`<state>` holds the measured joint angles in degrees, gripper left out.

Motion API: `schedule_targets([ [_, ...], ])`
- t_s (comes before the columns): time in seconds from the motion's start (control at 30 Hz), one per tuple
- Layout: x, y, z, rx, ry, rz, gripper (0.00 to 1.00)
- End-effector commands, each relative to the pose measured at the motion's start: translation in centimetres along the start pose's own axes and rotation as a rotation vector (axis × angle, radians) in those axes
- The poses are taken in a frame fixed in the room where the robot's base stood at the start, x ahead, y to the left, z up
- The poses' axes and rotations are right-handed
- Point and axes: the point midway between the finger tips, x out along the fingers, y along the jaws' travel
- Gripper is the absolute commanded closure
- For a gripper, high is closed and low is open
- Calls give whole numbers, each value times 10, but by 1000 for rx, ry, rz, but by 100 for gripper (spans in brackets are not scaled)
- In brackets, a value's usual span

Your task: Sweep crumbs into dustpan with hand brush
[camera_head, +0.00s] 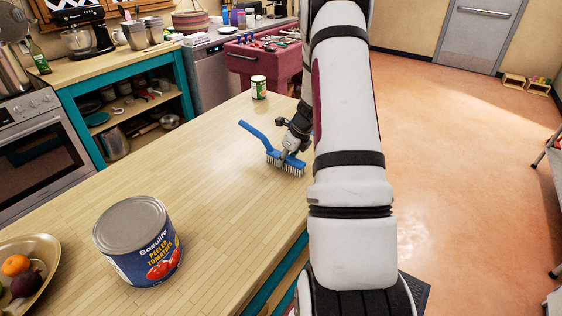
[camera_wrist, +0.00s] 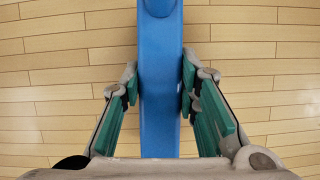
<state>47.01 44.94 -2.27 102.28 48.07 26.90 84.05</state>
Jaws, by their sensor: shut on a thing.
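A blue hand brush (camera_head: 262,138) with pale bristles is over the wooden table (camera_head: 215,170), near its right edge. Its handle points up and to the left in the head view. My gripper (camera_head: 287,152) is shut on the brush. In the wrist view the green-padded fingers (camera_wrist: 160,108) press on both sides of the blue brush (camera_wrist: 160,60). Whether the bristles touch the tabletop I cannot tell. I see no dustpan and can make out no crumbs in either view.
A large tomato can (camera_head: 138,240) stands on the table at the front left, beside a fruit bowl (camera_head: 42,270). A small can (camera_head: 258,88) stands at the far end. The table's middle is clear. Open floor (camera_head: 460,150) lies to the right.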

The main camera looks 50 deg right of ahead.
Motion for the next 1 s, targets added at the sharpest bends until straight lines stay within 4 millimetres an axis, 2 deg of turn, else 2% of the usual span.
schedule_targets([
  [0.33,3,-6,-4,4,6,-2,100],
  [1.0,4,-60,-3,4,6,-2,100],
])
